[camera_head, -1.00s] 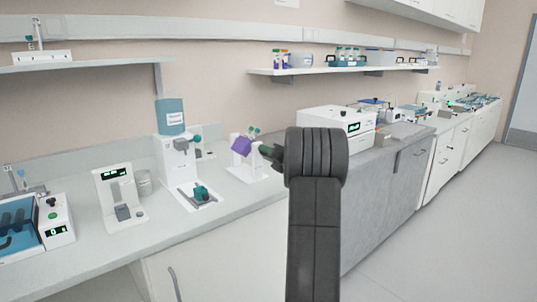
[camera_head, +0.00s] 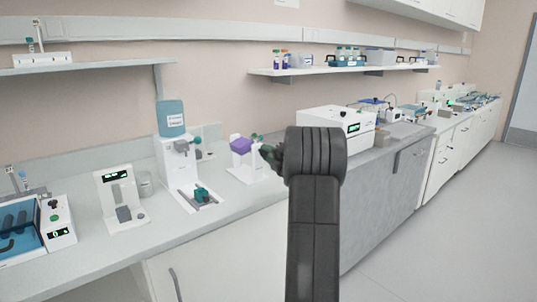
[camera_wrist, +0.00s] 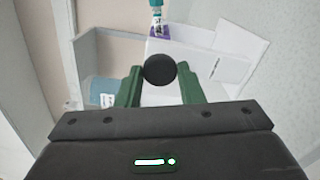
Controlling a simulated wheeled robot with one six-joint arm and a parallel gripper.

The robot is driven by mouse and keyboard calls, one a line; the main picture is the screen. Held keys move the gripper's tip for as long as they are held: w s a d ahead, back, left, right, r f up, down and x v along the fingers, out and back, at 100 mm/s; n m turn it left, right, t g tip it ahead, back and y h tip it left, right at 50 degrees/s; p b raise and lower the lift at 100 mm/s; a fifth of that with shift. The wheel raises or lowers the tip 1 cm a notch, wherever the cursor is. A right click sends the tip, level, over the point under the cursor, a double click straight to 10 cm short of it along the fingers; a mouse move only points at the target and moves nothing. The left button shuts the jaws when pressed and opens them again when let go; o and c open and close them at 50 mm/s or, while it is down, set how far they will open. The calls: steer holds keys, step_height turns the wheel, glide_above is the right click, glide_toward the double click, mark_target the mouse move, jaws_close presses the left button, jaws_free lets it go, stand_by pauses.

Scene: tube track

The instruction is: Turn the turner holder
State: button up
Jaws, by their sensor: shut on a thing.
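The purple holder (camera_head: 240,146) sits on a white turner stand (camera_head: 247,172) on the counter, left of my gripper, with its top facing up. My gripper (camera_head: 266,155) is at the right side of the stand. In the wrist view, the green fingers of my gripper (camera_wrist: 160,80) are shut on a round black knob (camera_wrist: 160,69). Part of the purple holder (camera_wrist: 158,33) and a teal-capped tube (camera_wrist: 156,6) show beyond the knob. My wrist hides the right part of the stand in the head view.
A white dispenser with a blue bottle (camera_head: 171,118) stands left of the turner. A small white display device (camera_head: 121,197) and a beaker (camera_head: 145,184) are further left. A white box device (camera_head: 338,128) is at the right. The counter front (camera_head: 190,222) is clear.

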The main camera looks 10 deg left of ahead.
steer(key=shift+r+m+p, duration=0.1)
steer(key=shift+m+p, duration=0.75)
steer(key=shift+m, duration=1.15)
steer(key=shift+m+p, duration=1)
steer(key=shift+m, duration=0.9)
steer(key=shift+m+p, duration=1.1)
steer(key=shift+m, duration=0.8)
steer(key=shift+m+p, duration=0.75)
steer(key=shift+m, duration=0.55)
steer(key=shift+f+m, duration=0.2)
steer(key=shift+m, duration=0.4)
steer(key=o, duration=1)
steer(key=shift+c, duration=0.2)
